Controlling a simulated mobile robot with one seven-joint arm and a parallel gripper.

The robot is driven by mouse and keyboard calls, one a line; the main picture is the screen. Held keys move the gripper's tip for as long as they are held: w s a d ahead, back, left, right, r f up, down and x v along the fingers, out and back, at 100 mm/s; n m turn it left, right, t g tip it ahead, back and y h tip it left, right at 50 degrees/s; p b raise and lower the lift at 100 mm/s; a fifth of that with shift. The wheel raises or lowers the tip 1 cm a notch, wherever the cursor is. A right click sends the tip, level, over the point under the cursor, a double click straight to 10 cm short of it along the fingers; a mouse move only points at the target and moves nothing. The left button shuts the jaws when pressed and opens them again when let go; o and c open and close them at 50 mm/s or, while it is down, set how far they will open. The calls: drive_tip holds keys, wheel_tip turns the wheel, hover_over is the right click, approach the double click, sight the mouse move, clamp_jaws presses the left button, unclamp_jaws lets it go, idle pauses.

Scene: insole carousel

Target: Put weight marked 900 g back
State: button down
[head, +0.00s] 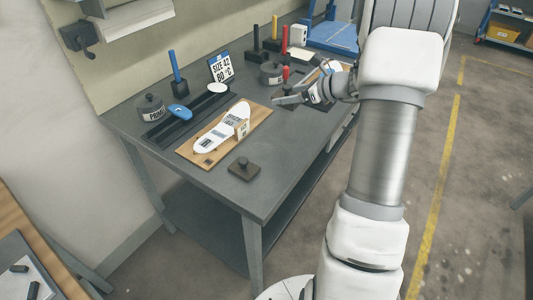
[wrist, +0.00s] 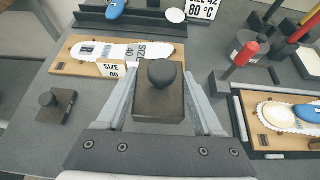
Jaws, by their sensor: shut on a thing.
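A dark square weight with a round black knob (wrist: 158,107) sits between the fingers of my gripper (wrist: 158,88) in the wrist view. No marking can be read on it. In the head view my gripper (head: 288,98) is over the far right part of the grey table, and the held weight is hard to make out there. A second dark square weight with a knob (head: 243,168) stands on the bare front of the table; it also shows in the wrist view (wrist: 57,104), left of my gripper. Its marking is not legible either.
A white insole on a wooden board (head: 264,112) lies mid-table, with a "SIZE" block on it. Another board with an insole and a blue pad (wrist: 312,110) lies at right. A pot (head: 150,106), a sign (head: 220,67) and upright coloured handles stand behind. The front right table corner is clear.

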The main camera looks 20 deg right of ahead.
drive_tip(key=shift+d+r, duration=0.25)
drive_tip(key=shift+d, duration=0.75)
drive_tip(key=b, duration=0.3)
hover_over(266, 149)
wheel_tip(266, 149, down, 7)
drive_tip(key=shift+w+r, duration=0.1)
drive_tip(key=shift+f+b, duration=0.5)
drive_tip(key=shift+f, duration=1.5)
drive_tip(key=shift+f, duration=0.25)
unclamp_jaws()
drive_tip(key=shift+r, duration=0.1)
